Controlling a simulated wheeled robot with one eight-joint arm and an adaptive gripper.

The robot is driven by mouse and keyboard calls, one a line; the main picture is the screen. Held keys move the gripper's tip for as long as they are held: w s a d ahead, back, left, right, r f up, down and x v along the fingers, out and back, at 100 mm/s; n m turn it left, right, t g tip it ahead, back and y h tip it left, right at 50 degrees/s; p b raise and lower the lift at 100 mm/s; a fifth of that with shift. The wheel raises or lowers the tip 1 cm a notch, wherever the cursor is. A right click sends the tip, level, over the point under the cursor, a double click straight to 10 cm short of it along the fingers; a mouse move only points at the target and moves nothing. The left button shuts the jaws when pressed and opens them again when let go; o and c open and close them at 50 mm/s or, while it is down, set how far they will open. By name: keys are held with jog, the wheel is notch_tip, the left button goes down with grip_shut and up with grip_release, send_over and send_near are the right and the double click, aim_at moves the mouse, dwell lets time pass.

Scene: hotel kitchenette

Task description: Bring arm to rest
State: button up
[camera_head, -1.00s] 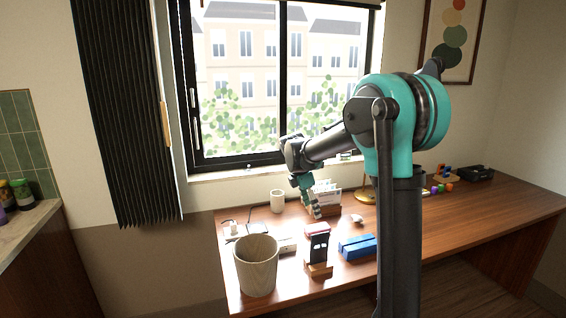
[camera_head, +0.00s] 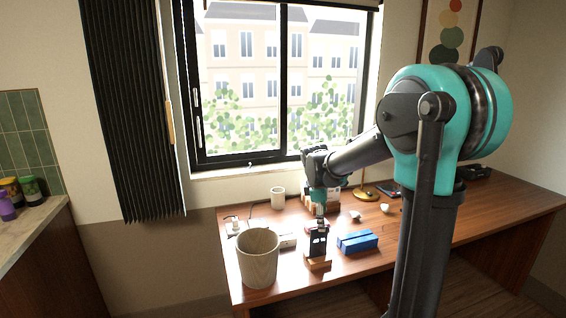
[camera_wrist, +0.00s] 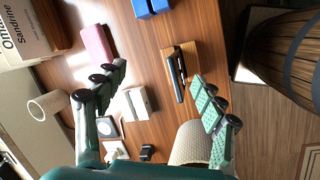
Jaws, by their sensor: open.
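My gripper (camera_head: 320,205) hangs over the wooden desk (camera_head: 483,222), in front of the window, with its fingers pointing down. In the wrist view my gripper (camera_wrist: 163,108) has its two fingers spread wide apart, and nothing is held between them. Below it on the desk are a phone on a wooden stand (camera_wrist: 178,70), a pink block-like item (camera_wrist: 97,44) and a small white box (camera_wrist: 135,103). In the head view the arm reaches from the right toward the desk's middle, and hides part of the desk's back.
A pale bin (camera_head: 258,260) stands at the desk's front left. A blue case (camera_head: 357,241) lies right of the phone stand. A white cup (camera_head: 277,197) stands near the window. A counter with jars (camera_head: 30,190) is at far left.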

jog(key=s+d+f+m, duration=0.1)
jog(key=s+f+m, duration=0.2)
jog(key=s+m, duration=0.2)
jog(key=s+d+f+m+t+y, duration=0.1)
jog(key=s+f+m, duration=0.3)
jog(key=s, duration=0.8)
jog(key=s+d+f+m+y, duration=0.1)
jog(key=s+d+f+m, duration=0.2)
jog(key=s+m, duration=0.3)
jog(key=shift+s+d+f+m+t, duration=0.2)
jog(key=shift+s+f+m+t, duration=0.15)
jog(key=shift+s+f, duration=0.6)
jog(key=shift+o, duration=0.5)
jog(key=shift+s+r, duration=0.15)
jog(key=shift+r, duration=0.15)
jog(key=shift+d, duration=0.1)
